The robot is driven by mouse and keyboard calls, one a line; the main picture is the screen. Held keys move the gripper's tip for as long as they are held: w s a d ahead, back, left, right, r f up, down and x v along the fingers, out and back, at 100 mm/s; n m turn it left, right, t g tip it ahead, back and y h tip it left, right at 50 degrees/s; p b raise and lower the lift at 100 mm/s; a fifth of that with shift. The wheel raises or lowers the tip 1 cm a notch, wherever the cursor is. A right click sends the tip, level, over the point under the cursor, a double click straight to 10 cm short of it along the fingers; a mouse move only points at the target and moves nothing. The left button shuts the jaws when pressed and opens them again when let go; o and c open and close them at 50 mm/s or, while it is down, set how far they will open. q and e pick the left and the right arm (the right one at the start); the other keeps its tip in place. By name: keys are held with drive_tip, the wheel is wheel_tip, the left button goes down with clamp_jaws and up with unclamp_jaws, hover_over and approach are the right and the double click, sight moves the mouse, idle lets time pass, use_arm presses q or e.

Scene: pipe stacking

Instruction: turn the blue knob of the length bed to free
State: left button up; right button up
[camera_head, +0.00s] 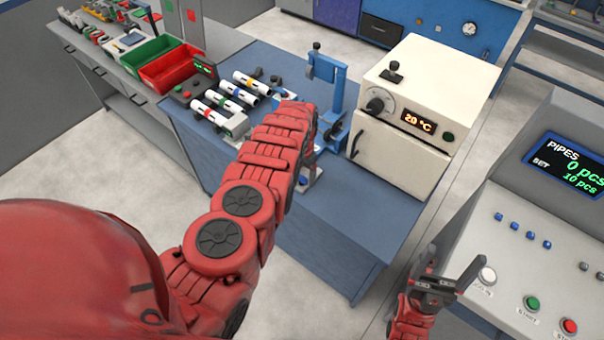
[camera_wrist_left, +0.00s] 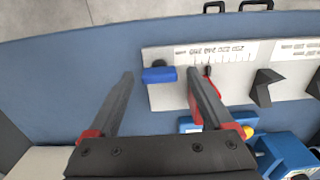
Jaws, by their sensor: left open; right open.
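In the left wrist view the length bed (camera_wrist_left: 235,55) is a white plate with a printed scale, lying on the blue bench top. The blue knob (camera_wrist_left: 158,75), a short bar, sits at its left end. My left gripper (camera_wrist_left: 160,84) is open, and in the picture the knob lies between its two fingertips. I cannot tell whether they touch it or how high they are above it. My right gripper (camera_head: 456,257) is open and empty in front of the grey console.
Black blocks (camera_wrist_left: 265,88) and a red pointer (camera_wrist_left: 214,84) stand on the bed. A blue stand (camera_head: 332,90) and a cream oven (camera_head: 425,95) are beside my left arm. Several white pipes (camera_head: 232,93) lie to its left. The bench front (camera_head: 345,225) is clear.

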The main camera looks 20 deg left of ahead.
use_arm(q)
drive_tip(key=shift+f, duration=0.15)
drive_tip(key=shift+c, duration=0.2)
clamp_jaws()
